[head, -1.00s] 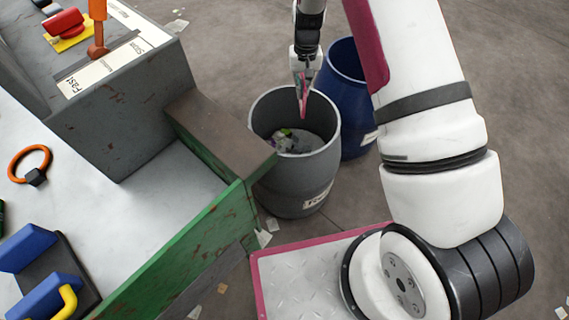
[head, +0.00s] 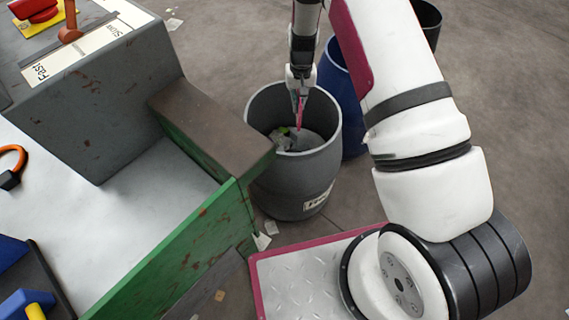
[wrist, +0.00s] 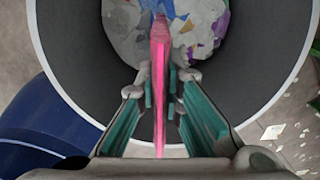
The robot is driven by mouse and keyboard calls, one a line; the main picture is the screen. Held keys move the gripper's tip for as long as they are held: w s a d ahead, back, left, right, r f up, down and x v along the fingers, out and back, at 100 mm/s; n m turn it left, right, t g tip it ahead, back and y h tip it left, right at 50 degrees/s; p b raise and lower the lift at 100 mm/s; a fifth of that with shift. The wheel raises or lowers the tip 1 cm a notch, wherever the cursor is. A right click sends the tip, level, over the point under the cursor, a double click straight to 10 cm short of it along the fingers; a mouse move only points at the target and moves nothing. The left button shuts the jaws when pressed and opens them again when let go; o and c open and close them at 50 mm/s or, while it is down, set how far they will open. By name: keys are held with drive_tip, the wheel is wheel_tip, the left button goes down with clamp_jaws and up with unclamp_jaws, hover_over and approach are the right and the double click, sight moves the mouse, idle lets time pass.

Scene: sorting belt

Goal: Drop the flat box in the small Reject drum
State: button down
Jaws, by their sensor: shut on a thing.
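The flat box (head: 300,112) is thin and pink and hangs edge-on from my gripper (head: 298,98). In the wrist view my gripper (wrist: 162,95) is shut on the flat box (wrist: 159,60), with one finger on each side of it. The grey drum (head: 264,180) with a white label, only partly legible, stands below; the box is over its mouth. In the wrist view the drum's wall (wrist: 75,55) surrounds the box, and crumpled scraps lie on its bottom. How far the box's lower edge is above the scraps is hard to tell.
A blue drum (head: 352,136) stands right behind the grey one and shows at lower left in the wrist view (wrist: 45,140). A darker bin (head: 430,22) stands farther back. The green-sided belt frame (head: 180,255) is close on the left. Paper scraps litter the floor.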

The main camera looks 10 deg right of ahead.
drive_tip(key=shift+f, duration=0.3)
drive_tip(key=c, duration=1.7)
unclamp_jaws()
drive_tip(key=shift+o, duration=0.2)
wheel_tip(320, 180, up, 12)
drive_tip(key=shift+r, duration=0.1)
